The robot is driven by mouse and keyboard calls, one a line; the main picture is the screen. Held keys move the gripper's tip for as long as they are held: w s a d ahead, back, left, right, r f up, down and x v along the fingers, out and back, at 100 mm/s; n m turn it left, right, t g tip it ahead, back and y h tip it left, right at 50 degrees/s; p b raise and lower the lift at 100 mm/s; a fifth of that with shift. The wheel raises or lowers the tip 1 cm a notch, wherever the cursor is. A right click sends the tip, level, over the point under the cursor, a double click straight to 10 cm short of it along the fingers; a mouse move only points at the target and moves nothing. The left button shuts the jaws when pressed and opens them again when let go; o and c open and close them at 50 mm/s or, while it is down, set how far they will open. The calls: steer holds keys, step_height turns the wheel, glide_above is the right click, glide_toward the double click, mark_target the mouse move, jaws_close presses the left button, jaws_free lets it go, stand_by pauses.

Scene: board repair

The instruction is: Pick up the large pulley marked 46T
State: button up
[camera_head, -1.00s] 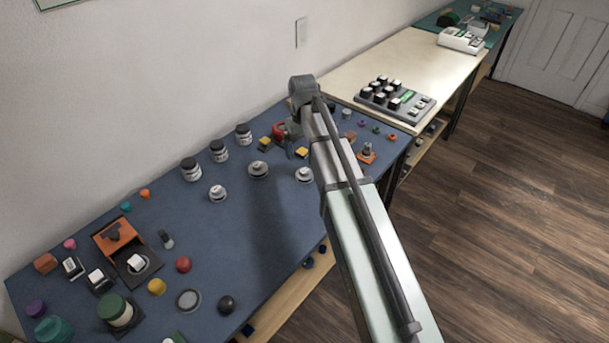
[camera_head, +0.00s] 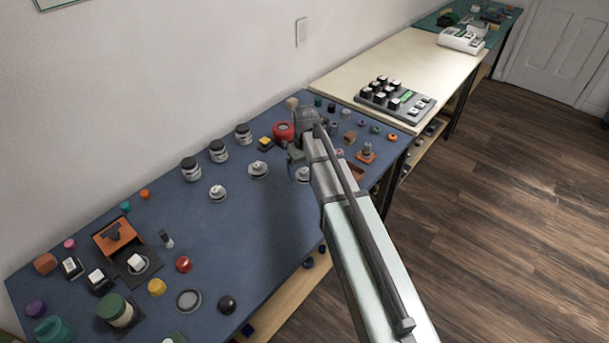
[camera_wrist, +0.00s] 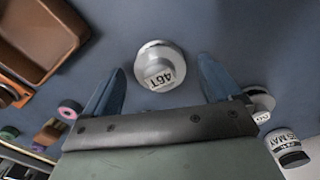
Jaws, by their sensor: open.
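The large pulley marked 46T (camera_wrist: 160,75) is a white and metallic disc lying on the blue bench mat, its label upside down in the wrist view. My gripper (camera_wrist: 160,62) is open and empty, with one blue finger on each side of the pulley in that view. The fingers look apart from it; the height gap is hard to judge. In the head view the pulley (camera_head: 302,175) is partly hidden by my arm, and my gripper (camera_head: 294,158) is just behind it, its fingertips not clear.
Another pulley (camera_head: 258,170) lies to the left, with a white jar (camera_head: 243,134) behind it. A brown tray (camera_wrist: 40,35) is at the upper left of the wrist view. A red round object (camera_head: 283,131) is close behind my gripper. Open mat lies in front.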

steer(key=shift+f, duration=0.5)
steer(key=c, duration=1.1)
steer(key=shift+r, duration=0.2)
steer(key=shift+c, duration=0.2)
